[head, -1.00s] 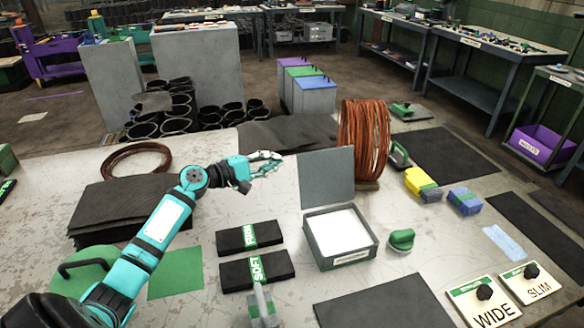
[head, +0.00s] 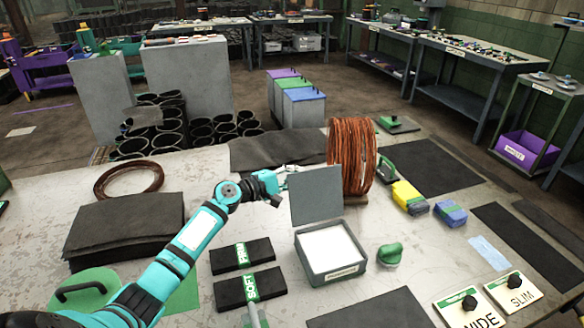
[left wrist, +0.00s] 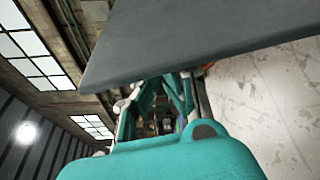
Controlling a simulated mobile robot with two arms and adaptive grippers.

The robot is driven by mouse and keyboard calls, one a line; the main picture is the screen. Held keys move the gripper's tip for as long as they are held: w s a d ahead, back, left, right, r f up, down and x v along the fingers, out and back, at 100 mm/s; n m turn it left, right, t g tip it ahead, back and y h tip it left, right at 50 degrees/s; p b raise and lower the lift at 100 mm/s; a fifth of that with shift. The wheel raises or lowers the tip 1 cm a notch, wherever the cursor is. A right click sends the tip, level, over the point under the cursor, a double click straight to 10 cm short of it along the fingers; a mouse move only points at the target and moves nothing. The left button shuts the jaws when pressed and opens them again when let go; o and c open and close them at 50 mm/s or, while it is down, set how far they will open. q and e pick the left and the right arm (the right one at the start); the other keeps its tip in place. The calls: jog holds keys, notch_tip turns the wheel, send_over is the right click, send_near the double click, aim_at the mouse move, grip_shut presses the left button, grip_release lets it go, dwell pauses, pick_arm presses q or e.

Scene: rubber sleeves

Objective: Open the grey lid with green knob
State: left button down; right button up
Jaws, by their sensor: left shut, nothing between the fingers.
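The grey lid (head: 316,194) stands raised, roughly upright, at the back edge of a grey box (head: 336,273). The box is open at the top and shows a white, flat content. No green knob is visible on the lid's face turned to me. My left gripper (head: 281,179) is at the lid's upper left edge, its fingertips partly hidden behind it. In the left wrist view the lid (left wrist: 200,45) crosses above the fingers (left wrist: 165,105), which look shut and empty. I cannot tell whether they touch it. My right gripper is not in view.
A coil of copper-coloured hose (head: 352,157) stands close behind the lid on the right. A green knob-like piece (head: 390,254) lies right of the box. Two black blocks, FIRM (head: 226,258) and SOFT (head: 233,291), lie left. A dark sheet (head: 370,308) lies in front.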

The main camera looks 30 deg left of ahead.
aim_at(301, 175)
pick_arm(q)
jog(key=shift+d, duration=0.2)
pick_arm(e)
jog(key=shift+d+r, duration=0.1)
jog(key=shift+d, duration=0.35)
pick_arm(q)
jog(key=shift+s+d+b, duration=0.2)
jog(key=shift+s+b, duration=0.05)
jog(key=shift+b, duration=0.05)
jog(key=shift+s+d+r+m+t+b, duration=0.3)
jog(key=shift+s+d+r+m+b, duration=0.2)
jog(key=shift+m+b, duration=0.3)
jog(key=shift+s+d+r+m, duration=0.25)
jog(key=shift+d+r+m, duration=0.05)
jog(key=shift+r+m, duration=0.1)
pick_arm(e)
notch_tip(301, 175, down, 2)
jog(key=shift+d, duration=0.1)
pick_arm(q)
jog(key=v, duration=1.2)
jog(key=shift+f, duration=0.2)
